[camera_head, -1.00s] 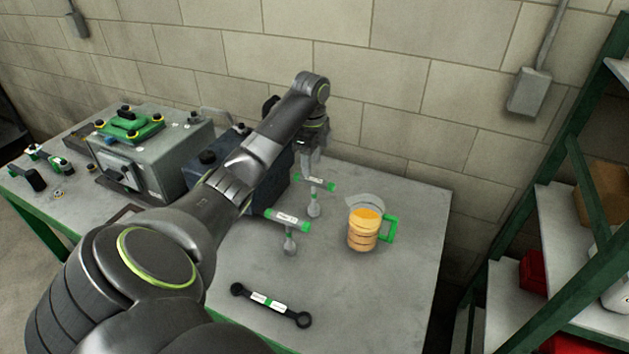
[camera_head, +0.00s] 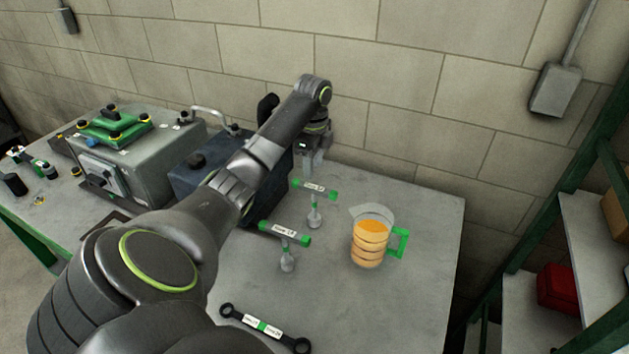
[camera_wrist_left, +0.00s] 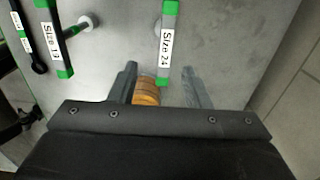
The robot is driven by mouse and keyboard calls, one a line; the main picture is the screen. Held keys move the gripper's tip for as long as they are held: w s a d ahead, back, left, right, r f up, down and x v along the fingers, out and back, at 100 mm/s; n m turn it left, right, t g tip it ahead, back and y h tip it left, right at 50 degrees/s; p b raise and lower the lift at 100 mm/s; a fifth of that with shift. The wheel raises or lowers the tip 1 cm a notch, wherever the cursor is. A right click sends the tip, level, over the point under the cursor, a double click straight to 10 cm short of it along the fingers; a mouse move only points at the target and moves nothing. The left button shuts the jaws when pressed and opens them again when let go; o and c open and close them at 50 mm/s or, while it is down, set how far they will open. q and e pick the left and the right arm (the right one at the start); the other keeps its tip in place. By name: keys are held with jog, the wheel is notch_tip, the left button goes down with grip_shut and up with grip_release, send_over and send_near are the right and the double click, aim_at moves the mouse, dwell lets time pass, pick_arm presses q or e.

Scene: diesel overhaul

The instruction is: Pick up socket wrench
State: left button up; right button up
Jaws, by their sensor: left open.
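Two T-handled socket wrenches with green-ended bars and white labels stand upright on the grey table. The far one, labelled Size 24 (camera_head: 315,188), also shows in the left wrist view (camera_wrist_left: 167,42). The nearer one, Size 13 (camera_head: 285,234), is at the left in the wrist view (camera_wrist_left: 54,42). My left gripper (camera_head: 312,170) hangs over the far side of the table, just above and behind the Size 24 bar. In the wrist view its fingers (camera_wrist_left: 160,84) are apart, with the bar's lower end near the gap between them. The right gripper is out of sight.
A jug of orange liquid (camera_head: 370,240) with a green handle stands right of the wrenches. A flat black wrench (camera_head: 264,327) lies near the front. Grey and dark-blue machine blocks (camera_head: 143,165) are at the left; a block wall rises behind.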

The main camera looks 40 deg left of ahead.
aim_at(315, 187)
pick_arm(q)
notch_tip(315, 187, down, 6)
jog(key=b, duration=0.5)
jog(key=shift+f+b, duration=0.2)
jog(key=shift+b, duration=0.15)
jog(key=shift+w+f+b, duration=0.1)
jog(key=shift+f+b, duration=0.2)
jog(key=shift+f, duration=0.1)
jog(key=f, duration=0.1)
jog(key=f+p, duration=0.1)
jog(key=f, duration=0.1)
jog(key=shift+w+a+f+p, duration=0.1)
jog(key=shift+w+f+p, duration=0.15)
jog(key=shift+f+p, duration=0.15)
jog(key=shift+f, duration=0.6)
jog(key=c, duration=0.9)
grip_shut()
